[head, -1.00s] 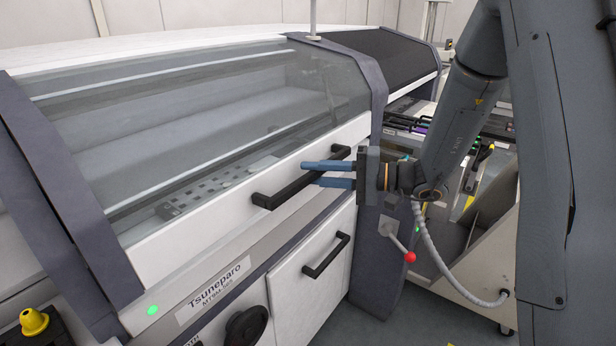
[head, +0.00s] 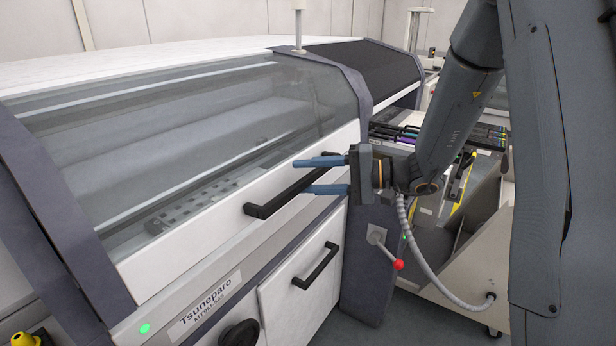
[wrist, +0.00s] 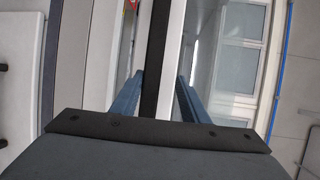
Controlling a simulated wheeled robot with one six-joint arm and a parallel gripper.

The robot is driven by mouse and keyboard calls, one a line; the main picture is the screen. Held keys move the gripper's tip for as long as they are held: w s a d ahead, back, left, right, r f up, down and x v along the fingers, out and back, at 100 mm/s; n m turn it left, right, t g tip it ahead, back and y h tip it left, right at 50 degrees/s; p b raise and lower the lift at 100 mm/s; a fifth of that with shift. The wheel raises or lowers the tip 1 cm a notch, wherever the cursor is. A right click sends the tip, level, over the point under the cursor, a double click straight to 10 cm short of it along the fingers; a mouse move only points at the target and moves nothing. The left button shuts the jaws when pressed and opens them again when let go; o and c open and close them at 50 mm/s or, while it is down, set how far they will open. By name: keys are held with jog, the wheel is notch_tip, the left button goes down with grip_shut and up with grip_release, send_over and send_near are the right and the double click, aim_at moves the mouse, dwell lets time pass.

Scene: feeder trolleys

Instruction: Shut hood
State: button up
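The hood (head: 230,110) is a clear grey window with a white lower panel on the front of the machine. It looks lowered, its panel close to the grey strip below; whether it is fully closed I cannot tell. Its black bar handle (head: 275,198) runs along the white panel. My gripper (head: 298,176) is at the handle's right part, one blue finger above and one below. In the wrist view, my gripper (wrist: 160,75) is open, with the black handle (wrist: 155,50) passing between the fingers and a gap showing on both sides.
A drawer handle (head: 316,266) is on the white door below. A red-knobbed lever (head: 398,264) sticks out under my gripper. A feeder trolley (head: 450,265) stands to the right. A green light (head: 145,328) and a yellow knob (head: 24,339) are at lower left.

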jog(key=shift+d, duration=0.15)
jog(key=b+v, duration=0.2)
jog(key=v, duration=0.5)
jog(key=shift+d, duration=0.25)
jog(key=shift+s+r, duration=0.1)
